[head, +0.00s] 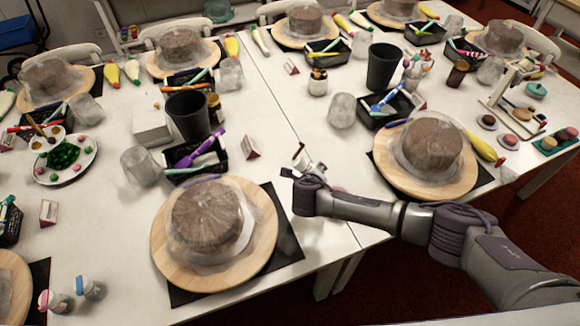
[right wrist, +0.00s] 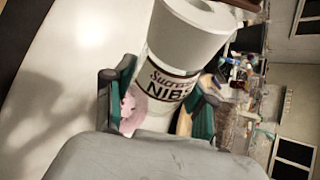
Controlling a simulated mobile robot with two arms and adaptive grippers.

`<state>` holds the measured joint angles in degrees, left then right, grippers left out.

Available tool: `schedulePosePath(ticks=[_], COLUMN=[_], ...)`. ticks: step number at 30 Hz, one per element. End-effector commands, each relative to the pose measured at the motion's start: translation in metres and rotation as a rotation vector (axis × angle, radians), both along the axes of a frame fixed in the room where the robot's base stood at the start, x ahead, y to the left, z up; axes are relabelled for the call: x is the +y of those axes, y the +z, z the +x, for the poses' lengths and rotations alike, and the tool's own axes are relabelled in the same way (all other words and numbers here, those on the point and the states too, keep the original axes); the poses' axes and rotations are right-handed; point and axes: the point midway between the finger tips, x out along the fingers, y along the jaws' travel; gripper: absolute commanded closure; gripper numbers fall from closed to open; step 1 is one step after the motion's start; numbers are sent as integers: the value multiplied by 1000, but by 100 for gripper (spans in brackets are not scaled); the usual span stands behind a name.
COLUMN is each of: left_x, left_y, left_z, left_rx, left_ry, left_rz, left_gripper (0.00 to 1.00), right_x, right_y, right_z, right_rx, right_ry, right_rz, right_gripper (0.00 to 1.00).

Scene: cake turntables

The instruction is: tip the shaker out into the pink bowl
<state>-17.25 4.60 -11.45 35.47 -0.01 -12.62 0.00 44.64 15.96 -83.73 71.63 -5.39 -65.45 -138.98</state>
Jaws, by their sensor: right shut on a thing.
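My right gripper (head: 300,174) is shut on a white shaker (head: 301,157) above the table, near the gap between two place settings. In the right wrist view, the shaker (right wrist: 172,82) has a white cap, a label reading "NIBS" and stands out between the green-edged fingers (right wrist: 160,98). It looks tilted. A pink round thing (right wrist: 133,106), likely the pink bowl, shows behind the shaker and partly behind a finger. A small pinkish patch (head: 341,189) beside the gripper in the head view may be the same bowl, mostly hidden by my arm. My left gripper is not in view.
A wrapped cake on a wooden turntable (head: 160,248) stands left of my gripper, another turntable (head: 455,188) to its right. A purple-handled tool lies in a black tray (head: 180,172). Dark cups (head: 187,115) and clear cups (head: 341,111) stand farther back.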

Motion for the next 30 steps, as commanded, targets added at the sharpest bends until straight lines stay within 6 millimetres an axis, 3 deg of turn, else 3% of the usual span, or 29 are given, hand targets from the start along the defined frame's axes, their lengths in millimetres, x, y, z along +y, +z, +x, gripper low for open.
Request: schedulePosePath(ticks=[1, 6, 12, 16, 20, 30], left_x=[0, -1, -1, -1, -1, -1], left_y=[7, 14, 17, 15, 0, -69], left_z=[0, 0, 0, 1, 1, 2], left_rx=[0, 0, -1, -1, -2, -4], left_ry=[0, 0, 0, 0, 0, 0], left_rz=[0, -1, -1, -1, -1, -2], left_gripper=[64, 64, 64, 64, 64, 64], right_x=[-25, -85, -121, -127, -124, -101], right_y=[-13, -47, -65, -70, -75, -75], right_z=[-4, -14, -25, -28, -27, -21], right_rx=[6, -5, -13, -19, -40, -138], right_ry=[-12, -7, 6, 12, 13, 12], right_rz=[6, 34, 52, 69, 143, 498], right_gripper=[87, 87, 87, 87, 87, 87])
